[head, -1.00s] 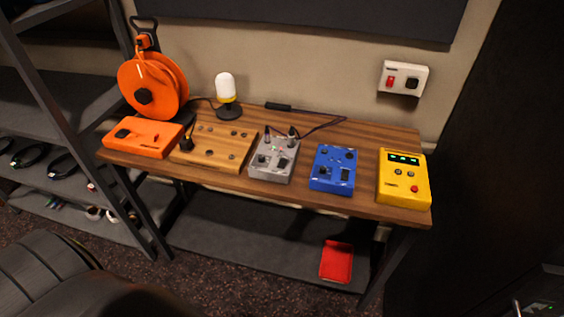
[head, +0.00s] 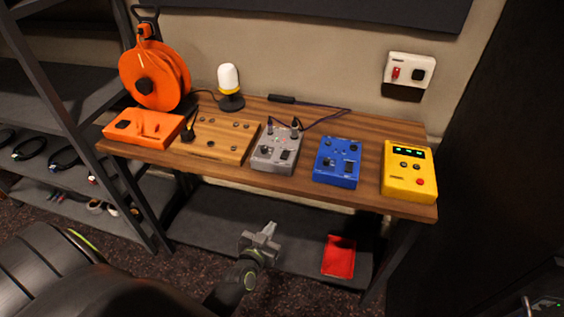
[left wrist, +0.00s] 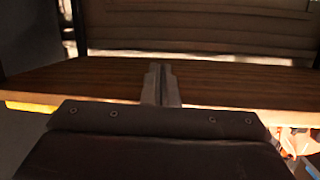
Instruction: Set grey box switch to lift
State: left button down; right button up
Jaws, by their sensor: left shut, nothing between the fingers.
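The grey box (head: 276,149) stands on the wooden desk between the wooden box and the blue box. Its top carries knobs, plugged cables at the back and a dark switch (head: 287,156) near the front right; the switch position is too small to tell. My left gripper (head: 268,230) is in front of and below the desk's front edge, apart from the grey box, and is shut and empty. In the left wrist view its closed fingers (left wrist: 161,84) point at the desk edge; the grey box cannot be made out there. My right gripper is not in view.
On the desk (head: 380,197) stand an orange box (head: 142,127), a wooden box (head: 214,137), a blue box (head: 336,161), a yellow box (head: 408,171), a lamp (head: 229,80) and an orange cable reel (head: 155,76). A red tray (head: 339,256) lies below. A shelf rack stands at left.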

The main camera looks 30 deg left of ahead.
pick_arm(q)
jog(key=w+r+n+t+y, duration=0.1)
jog(key=w+r+t, duration=0.1)
jog(key=r, duration=0.7)
jog(key=w+r+n+t+y, duration=0.1)
jog(key=w+r+t+y, duration=0.1)
jog(key=r, duration=0.7)
jog(key=shift+a+r+t+b, duration=0.15)
jog(key=shift+a+t+b, duration=0.25)
jog(key=shift+a, duration=0.05)
jog(key=shift+w, duration=0.15)
notch_tip(320, 180, up, 2)
jog(key=p, duration=0.2)
send_over(282, 165)
jog(key=shift+w+a+r, duration=0.1)
jog(key=shift+w+r, duration=0.05)
jog(key=shift+w, duration=0.15)
notch_tip(282, 165, down, 3)
jog(key=shift+s+r+b, duration=0.1)
jog(key=shift+b, duration=0.75)
jog(key=shift+s+f+b, duration=0.15)
jog(key=shift+f+b, duration=0.25)
jog(key=shift+f, duration=0.35)
